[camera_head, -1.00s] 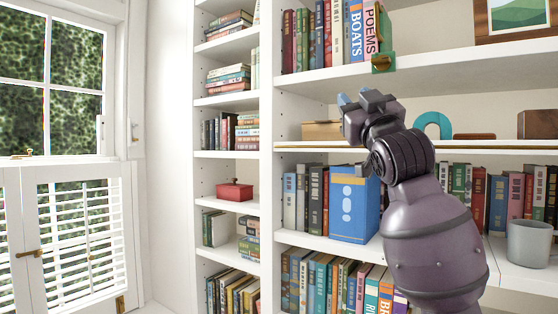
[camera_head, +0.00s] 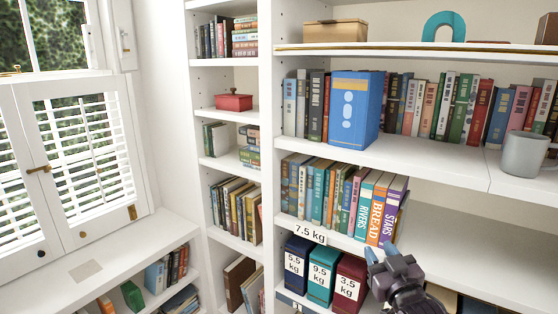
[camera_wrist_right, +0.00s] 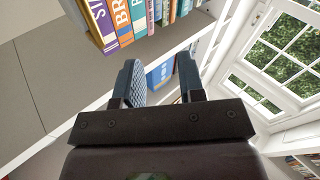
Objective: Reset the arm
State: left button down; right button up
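My right gripper (camera_head: 386,258) is low in the head view, right of centre. It is in front of the lower shelves, just below the BREAD and STARS books and to the right of the weight-labelled boxes. In the right wrist view its two fingers (camera_wrist_right: 158,82) stand apart with a gap between them. Nothing is held between them. Most of my right arm is below the head view's lower edge. My left gripper is in neither view.
Labelled boxes (camera_head: 320,284) stand on the low shelf. Upright books (camera_head: 368,207) and a blue box file (camera_head: 352,110) are above. A grey mug (camera_head: 524,155) sits near a shelf edge at right. Window shutters (camera_head: 88,150) are at left. The shelf right of STARS is bare.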

jog(key=s+d+f+m+g+h, duration=0.1)
jog(key=s+d+f+g, duration=0.2)
jog(key=s+f, duration=1)
jog(key=s+d+f+m+g+h, duration=0.1)
jog(key=s+f+g, duration=0.3)
jog(key=s+f, duration=1)
jog(key=shift+d+f+m+h, duration=0.4)
jog(key=shift+d+f, duration=0.2)
jog(key=shift+d, duration=0.3)
